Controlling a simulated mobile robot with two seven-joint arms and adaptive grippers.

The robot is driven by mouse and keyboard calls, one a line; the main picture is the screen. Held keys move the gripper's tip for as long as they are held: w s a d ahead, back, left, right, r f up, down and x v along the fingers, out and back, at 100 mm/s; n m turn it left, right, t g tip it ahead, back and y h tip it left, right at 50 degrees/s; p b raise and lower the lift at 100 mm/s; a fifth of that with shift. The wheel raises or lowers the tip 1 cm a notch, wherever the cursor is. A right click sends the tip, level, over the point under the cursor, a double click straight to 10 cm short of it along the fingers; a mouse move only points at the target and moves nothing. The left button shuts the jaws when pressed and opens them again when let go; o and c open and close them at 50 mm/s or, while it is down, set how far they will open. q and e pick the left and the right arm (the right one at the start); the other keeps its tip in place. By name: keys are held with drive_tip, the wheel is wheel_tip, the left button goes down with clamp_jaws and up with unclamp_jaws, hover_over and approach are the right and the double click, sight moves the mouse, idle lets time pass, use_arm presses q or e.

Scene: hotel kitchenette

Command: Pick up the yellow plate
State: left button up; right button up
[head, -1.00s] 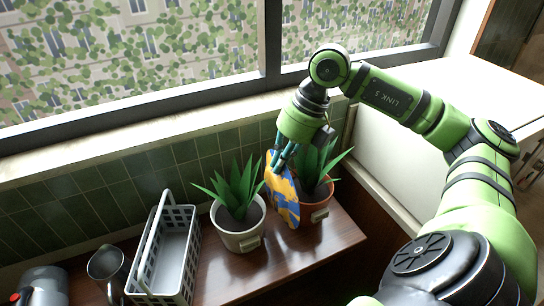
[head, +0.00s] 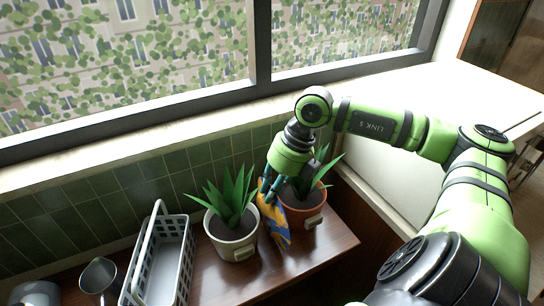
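The yellow plate (head: 275,228), patterned with blue patches, stands on edge, tilted, between two potted plants. My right gripper (head: 267,194) is at its upper edge, pointing down, with its fingers closed on the plate. The fingers hide part of the upper edge, and the exact contact is small in the picture. The plate's lower end is close to the wooden counter; I cannot tell whether it touches. My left gripper is not in view.
A plant in a cream pot (head: 233,246) is close on the plate's left, and one in a terracotta pot (head: 304,211) close on its right. A grey basket (head: 172,262) and metal cup (head: 98,277) stand further left. The wooden counter (head: 300,253) is bare in front.

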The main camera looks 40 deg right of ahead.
drive_tip(key=shift+r, duration=0.1)
drive_tip(key=shift+r, duration=0.2)
drive_tip(key=b+v, duration=0.1)
drive_tip(key=v, duration=1)
drive_tip(key=shift+o, duration=0.6)
drive_tip(key=shift+s+d+r, duration=0.15)
drive_tip(key=shift+r, duration=0.2)
